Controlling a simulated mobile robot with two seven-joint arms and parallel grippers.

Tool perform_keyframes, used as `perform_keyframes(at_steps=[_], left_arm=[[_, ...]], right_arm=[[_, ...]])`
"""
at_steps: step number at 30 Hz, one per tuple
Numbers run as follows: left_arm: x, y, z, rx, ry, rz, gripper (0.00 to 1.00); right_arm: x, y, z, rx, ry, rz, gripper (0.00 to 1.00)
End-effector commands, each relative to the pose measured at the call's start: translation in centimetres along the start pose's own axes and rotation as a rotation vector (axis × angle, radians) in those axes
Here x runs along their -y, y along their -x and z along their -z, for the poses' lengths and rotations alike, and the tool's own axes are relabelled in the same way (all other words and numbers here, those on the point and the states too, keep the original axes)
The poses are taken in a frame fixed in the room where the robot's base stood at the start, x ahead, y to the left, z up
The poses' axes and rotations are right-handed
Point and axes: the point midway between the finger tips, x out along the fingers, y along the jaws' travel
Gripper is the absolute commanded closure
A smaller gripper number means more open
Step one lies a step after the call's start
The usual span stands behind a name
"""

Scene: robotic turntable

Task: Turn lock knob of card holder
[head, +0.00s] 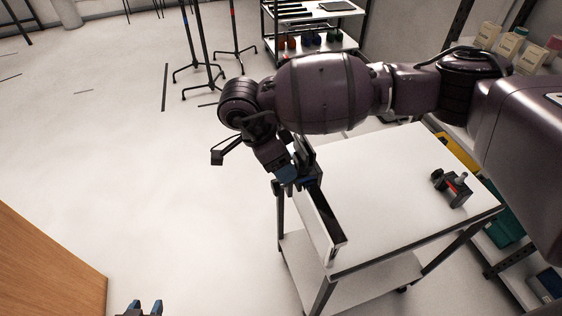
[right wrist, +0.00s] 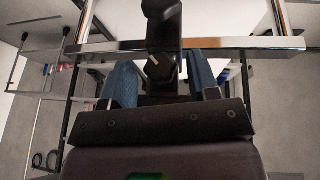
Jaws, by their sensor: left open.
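A dark upright holder (head: 304,157), which seems to be the card holder, stands at the left edge of the white table. My right gripper (head: 291,177) is at its near end, and its blue fingers partly hide it. In the right wrist view the fingers are apart, one on each side of a dark knob-like part (right wrist: 163,68). I cannot tell whether either finger touches it. My left gripper (head: 145,307) is at the bottom of the head view, its two blue fingertips apart and empty, well away from the table.
The white table (head: 385,185) is mostly clear. A long dark-topped panel (head: 325,225) runs along its left edge. A small black device with a red mark (head: 455,188) lies at the right. Shelves (head: 310,25) and tripod stands (head: 200,55) are behind. A wooden surface (head: 45,270) is at lower left.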

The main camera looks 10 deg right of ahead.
Motion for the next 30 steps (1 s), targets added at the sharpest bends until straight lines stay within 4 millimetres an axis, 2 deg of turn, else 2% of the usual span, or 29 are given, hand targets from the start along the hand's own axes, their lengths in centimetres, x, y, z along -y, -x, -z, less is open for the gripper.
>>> perform_keyframes(at_steps=[11,14,24,30], left_arm=[[0.0,-0.2,0.3,-0.007,-0.001,-0.001,0.57],[0.0,-0.2,0.5,-0.009,-0.002,-0.001,0.57],[0.0,-0.3,0.6,-0.012,-0.002,-0.002,0.57],[0.0,-0.3,0.5,-0.010,-0.002,-0.002,0.57]], right_arm=[[0.0,0.4,0.0,0.000,0.000,0.001,0.43],[0.1,1.5,0.0,0.000,0.000,0.003,0.43],[0.0,7.5,0.0,-0.001,0.000,0.003,0.43],[0.0,9.9,0.0,0.000,0.000,0.000,0.43]])
